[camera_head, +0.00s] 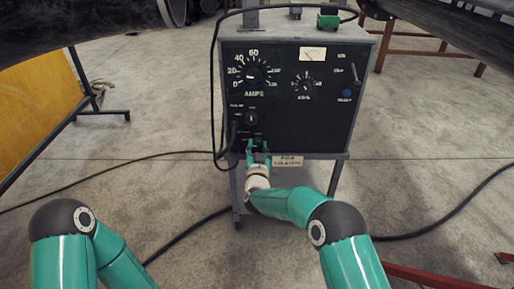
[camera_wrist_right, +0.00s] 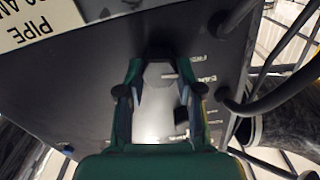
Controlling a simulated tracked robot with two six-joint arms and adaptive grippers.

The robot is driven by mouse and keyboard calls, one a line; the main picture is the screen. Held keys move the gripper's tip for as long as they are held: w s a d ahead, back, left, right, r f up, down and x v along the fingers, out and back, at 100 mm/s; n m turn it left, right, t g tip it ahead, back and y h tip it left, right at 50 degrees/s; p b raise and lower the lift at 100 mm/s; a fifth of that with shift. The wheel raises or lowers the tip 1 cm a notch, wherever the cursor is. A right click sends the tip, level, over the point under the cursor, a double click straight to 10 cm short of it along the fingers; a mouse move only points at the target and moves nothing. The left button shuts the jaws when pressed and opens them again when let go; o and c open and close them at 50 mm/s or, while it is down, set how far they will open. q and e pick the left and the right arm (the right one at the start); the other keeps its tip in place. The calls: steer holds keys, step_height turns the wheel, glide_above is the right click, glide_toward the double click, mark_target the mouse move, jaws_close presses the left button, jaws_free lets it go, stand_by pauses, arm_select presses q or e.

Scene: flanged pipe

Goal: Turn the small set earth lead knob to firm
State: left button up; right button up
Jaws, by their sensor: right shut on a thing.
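The small earth lead knob (camera_wrist_right: 162,55) is a dark knob low on the black front panel (camera_head: 310,115) of the welding set. My right gripper (camera_head: 258,150) reaches up to the panel's lower left. In the right wrist view the gripper's (camera_wrist_right: 161,72) two green fingers are shut on the knob, one on each side. A pale pointer mark shows on the knob between the fingertips. Small panel lettering lies beside it, too blurred to read surely. My left arm shows at the lower left, but its gripper is out of view.
The panel also has a large amps dial (camera_head: 252,73), a smaller dial (camera_head: 304,86), a meter (camera_head: 313,54) and another knob (camera_head: 251,118). Black cables (camera_wrist_right: 275,97) run close beside the gripper. A yellow board (camera_head: 38,98) stands at the left. Open floor surrounds the set.

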steer(key=shift+f+m+b, duration=0.15)
steer(key=shift+m+b, duration=0.65)
steer(key=shift+b, duration=0.1)
steer(key=m+b, duration=0.6)
steer(key=m, duration=0.1)
steer(key=shift+d+f+b, duration=0.15)
steer(key=shift+d+b, duration=0.05)
steer(key=shift+b, duration=0.1)
steer(key=m+b, duration=0.1)
steer(key=m, duration=0.1)
steer(key=shift+d+m, duration=0.1)
steer(key=shift+m, duration=0.2)
steer(key=shift+d+m, duration=0.1)
steer(key=shift+m, duration=2.2)
steer(key=shift+f, duration=0.1)
steer(key=o, duration=1.2)
steer(key=shift+c, duration=0.2)
